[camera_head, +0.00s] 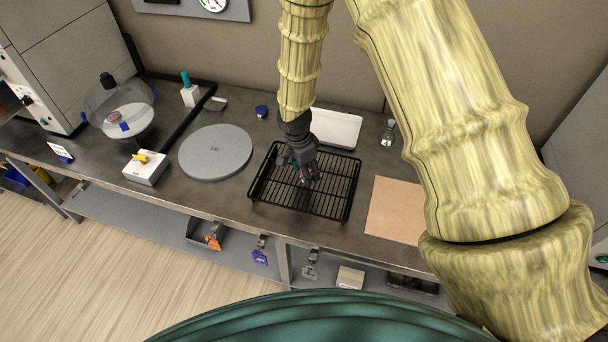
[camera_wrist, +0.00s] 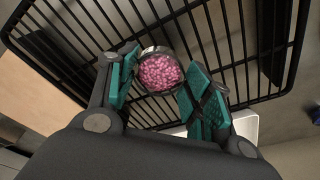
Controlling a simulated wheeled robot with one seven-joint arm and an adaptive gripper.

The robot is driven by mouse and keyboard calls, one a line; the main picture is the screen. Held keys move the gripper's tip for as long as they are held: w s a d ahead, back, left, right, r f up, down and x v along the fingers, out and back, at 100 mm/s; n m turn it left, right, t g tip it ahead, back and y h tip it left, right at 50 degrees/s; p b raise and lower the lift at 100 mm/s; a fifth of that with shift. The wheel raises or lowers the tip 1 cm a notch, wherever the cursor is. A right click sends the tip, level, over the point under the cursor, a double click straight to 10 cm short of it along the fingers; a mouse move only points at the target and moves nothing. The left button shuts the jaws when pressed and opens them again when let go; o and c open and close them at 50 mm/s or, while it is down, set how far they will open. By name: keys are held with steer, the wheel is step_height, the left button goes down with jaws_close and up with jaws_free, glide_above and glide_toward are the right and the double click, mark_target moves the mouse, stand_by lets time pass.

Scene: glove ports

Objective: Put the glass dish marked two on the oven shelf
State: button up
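The oven shelf, a black wire rack (camera_head: 342,206), lies on the dark bench; its bars also fill much of the wrist view (camera_wrist: 234,50). My gripper (camera_head: 308,178) is low over the middle of the rack. In the wrist view, my gripper (camera_wrist: 161,75) has its teal-padded fingers close on both sides of a small round glass dish (camera_wrist: 160,73) filled with pink beads, and appears shut on it. The dish is over the bars; I cannot tell whether it touches them. No number on the dish can be read.
A round grey plate (camera_head: 215,152) lies left of the rack. A white tray (camera_head: 337,128) is behind it, and a small glass bottle (camera_head: 388,132) stands at back right. A tan board (camera_head: 396,210) lies to the right. A glass vessel (camera_head: 122,112) stands at far left.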

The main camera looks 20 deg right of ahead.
steer(key=c, duration=0.5)
steer(key=shift+o, duration=0.2)
steer(key=shift+r, duration=0.15)
